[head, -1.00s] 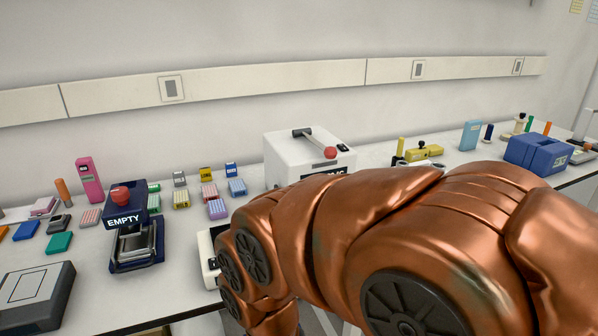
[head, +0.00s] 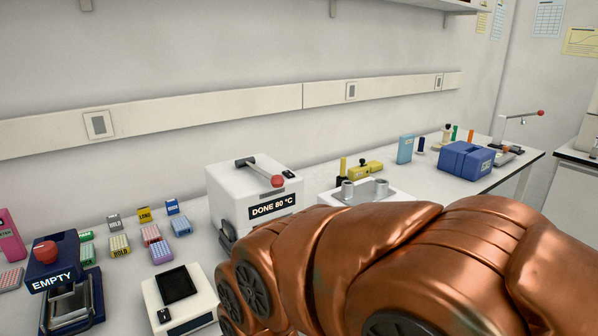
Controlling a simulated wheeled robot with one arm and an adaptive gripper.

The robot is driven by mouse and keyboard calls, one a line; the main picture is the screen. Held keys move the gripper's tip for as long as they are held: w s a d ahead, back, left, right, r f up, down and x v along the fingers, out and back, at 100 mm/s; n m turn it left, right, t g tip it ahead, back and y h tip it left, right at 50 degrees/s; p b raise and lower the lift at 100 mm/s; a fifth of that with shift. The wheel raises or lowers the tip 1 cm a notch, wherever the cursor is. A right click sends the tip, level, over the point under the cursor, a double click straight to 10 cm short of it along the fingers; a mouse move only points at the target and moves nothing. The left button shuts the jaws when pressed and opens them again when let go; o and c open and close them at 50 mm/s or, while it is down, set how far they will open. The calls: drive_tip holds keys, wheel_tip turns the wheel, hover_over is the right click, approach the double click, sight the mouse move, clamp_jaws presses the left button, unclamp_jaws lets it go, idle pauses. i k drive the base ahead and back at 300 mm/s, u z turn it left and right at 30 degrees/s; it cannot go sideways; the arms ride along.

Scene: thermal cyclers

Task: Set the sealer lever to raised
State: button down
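No part I can see is labelled as the sealer, so I cannot tell for certain which lever is its own. A white box labelled "DONE 80 °C" (head: 228,186) has a grey lever with a red knob (head: 277,181) lying low along its top. At the far right end of the bench, a small device (head: 506,156) carries a thin lever with a red knob (head: 541,113), held high and about level. My copper arm crosses the lower right. My gripper is outside the view, so its fingers are hidden.
A dark blue device marked "EMPTY" (head: 52,282) with a red knob stands at left. A white device with a black plate (head: 177,286), small coloured racks (head: 151,235), a yellow tool (head: 367,168) and a blue box (head: 466,160) share the bench (head: 431,176).

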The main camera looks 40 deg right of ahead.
sight(277, 181)
drive_tip(key=z, duration=2.2)
drive_tip(key=k, duration=0.9)
drive_tip(key=u, duration=1.65)
drive_tip(key=i, duration=0.5)
drive_tip(key=z, duration=0.1)
